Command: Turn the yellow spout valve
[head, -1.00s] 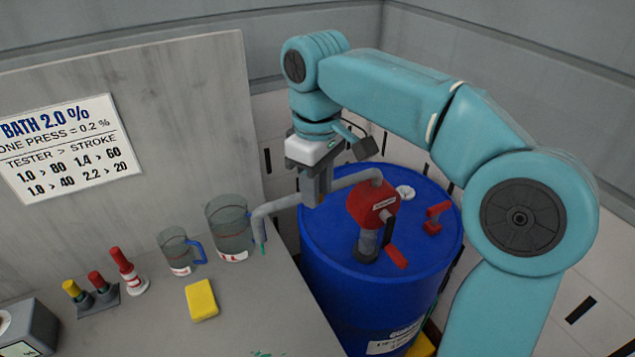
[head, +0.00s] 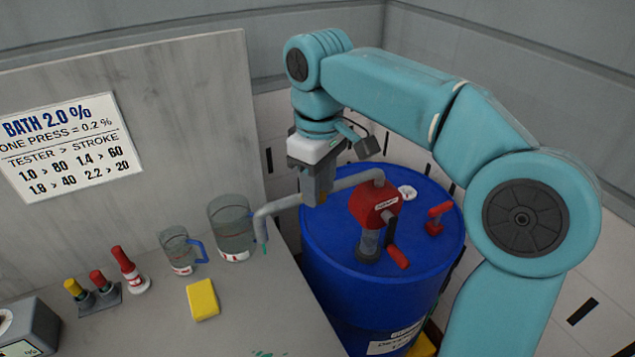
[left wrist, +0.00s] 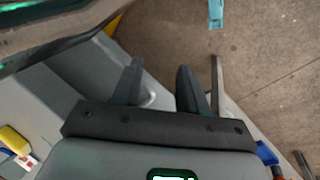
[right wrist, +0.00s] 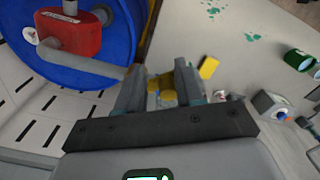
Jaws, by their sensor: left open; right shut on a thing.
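The yellow spout valve (right wrist: 166,91) shows between the fingers of my right gripper (right wrist: 160,80) in the right wrist view. In the head view, a small yellow bit of the valve (head: 322,198) shows at the fingertips of my right gripper (head: 316,194), on the grey spout pipe (head: 283,203). The right gripper is shut on the valve, and its fingers hide most of it. The pipe runs from the red pump head (head: 372,202) on the blue drum (head: 335,270) toward the bench. My left gripper (left wrist: 158,80) is open and empty in the left wrist view, away from the valve.
A large clear jug (head: 231,228) stands by the spout's end, with a smaller blue-handled jug (head: 178,250) beside it. A red-handled fitting (head: 437,217) stands on the drum.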

